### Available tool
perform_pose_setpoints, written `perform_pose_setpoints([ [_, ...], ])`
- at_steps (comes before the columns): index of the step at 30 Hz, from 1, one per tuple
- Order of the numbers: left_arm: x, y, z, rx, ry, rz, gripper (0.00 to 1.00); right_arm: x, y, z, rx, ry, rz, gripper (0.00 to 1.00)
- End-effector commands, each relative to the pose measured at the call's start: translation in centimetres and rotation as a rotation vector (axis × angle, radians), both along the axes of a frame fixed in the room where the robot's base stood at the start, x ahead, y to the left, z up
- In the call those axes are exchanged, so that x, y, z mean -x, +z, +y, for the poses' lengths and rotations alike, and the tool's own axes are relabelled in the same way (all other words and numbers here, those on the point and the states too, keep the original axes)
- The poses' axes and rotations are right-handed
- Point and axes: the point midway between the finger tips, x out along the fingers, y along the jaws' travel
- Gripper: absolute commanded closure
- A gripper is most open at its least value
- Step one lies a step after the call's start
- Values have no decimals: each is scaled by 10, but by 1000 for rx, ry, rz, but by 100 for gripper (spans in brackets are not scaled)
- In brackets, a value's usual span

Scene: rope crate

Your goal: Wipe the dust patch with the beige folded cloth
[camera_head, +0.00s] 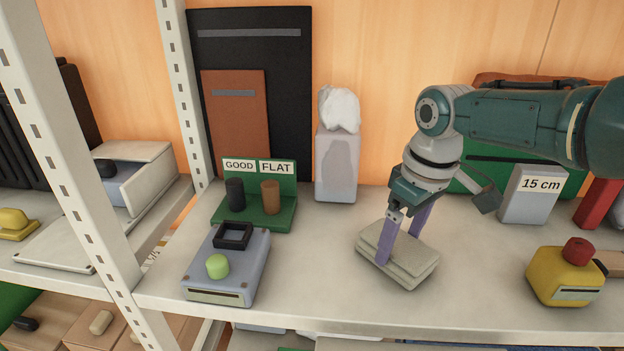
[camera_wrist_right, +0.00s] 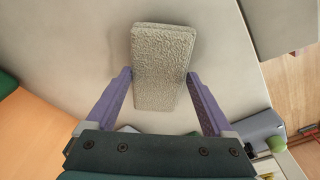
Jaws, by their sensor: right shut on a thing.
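The beige folded cloth (camera_head: 413,267) lies on or just above the pale shelf board, right of the middle in the head view. It is a thick layered rectangle. My right gripper (camera_head: 398,248) reaches down from the upper right with two purple fingers and is shut on the cloth. The right wrist view shows the cloth (camera_wrist_right: 160,62) between the fingertips (camera_wrist_right: 159,74), one finger along each long edge. I cannot make out a clear dust patch on the shelf. My left gripper is out of view.
Left of the cloth are a grey device (camera_head: 250,272) with a green knob and a green stand (camera_head: 276,214) labelled GOOD and FLAT. A tissue box (camera_head: 337,170) stands behind. On the right are a 15 cm block (camera_head: 522,205) and a yellow box (camera_head: 556,278). Shelf posts rise at left.

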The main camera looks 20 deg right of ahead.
Motion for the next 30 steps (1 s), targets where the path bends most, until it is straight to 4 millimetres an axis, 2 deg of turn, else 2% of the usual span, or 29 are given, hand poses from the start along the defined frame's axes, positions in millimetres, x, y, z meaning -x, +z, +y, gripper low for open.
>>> perform_pose_setpoints([
  [4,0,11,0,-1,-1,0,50,3,3,10,-1,0,2,58],
  [19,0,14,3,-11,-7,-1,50,3,2,15,0,1,0,58],
  [30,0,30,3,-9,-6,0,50,10,0,40,-2,0,0,58],
])
